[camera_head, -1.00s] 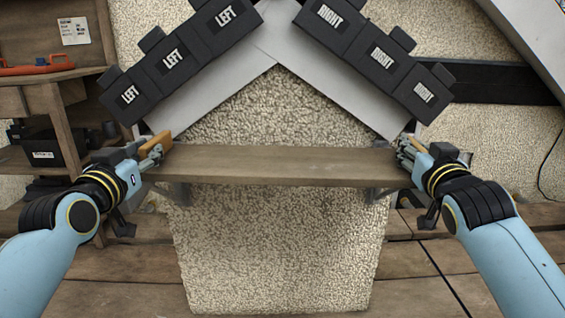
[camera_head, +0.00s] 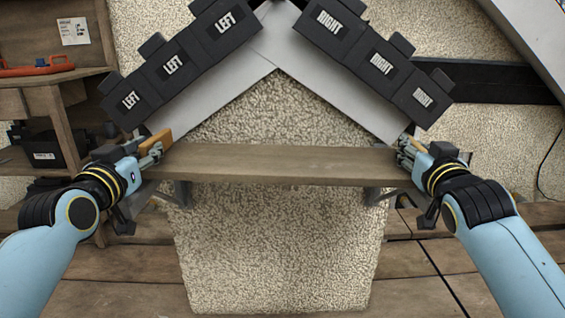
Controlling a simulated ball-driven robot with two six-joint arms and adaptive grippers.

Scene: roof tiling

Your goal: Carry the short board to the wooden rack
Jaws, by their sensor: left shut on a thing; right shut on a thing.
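The short board (camera_head: 285,164) is a brown-grey plank lying level across the picture in front of the pale rough wall. My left gripper (camera_head: 160,150) is shut at its left end, beside a small orange-brown piece (camera_head: 157,140). My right gripper (camera_head: 405,152) is shut at its right end. The fingers hide the exact contact at both ends. Metal brackets (camera_head: 180,194) show just below the board; I cannot tell whether it touches them. A wooden rack (camera_head: 57,120) with shelves stands at the left.
Black tiles marked LEFT (camera_head: 172,64) and RIGHT (camera_head: 381,64) line the grey sloping roof edges above the board. A black box (camera_head: 42,147) and an orange tool (camera_head: 36,68) lie on the rack. Wooden planks (camera_head: 110,290) cover the floor.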

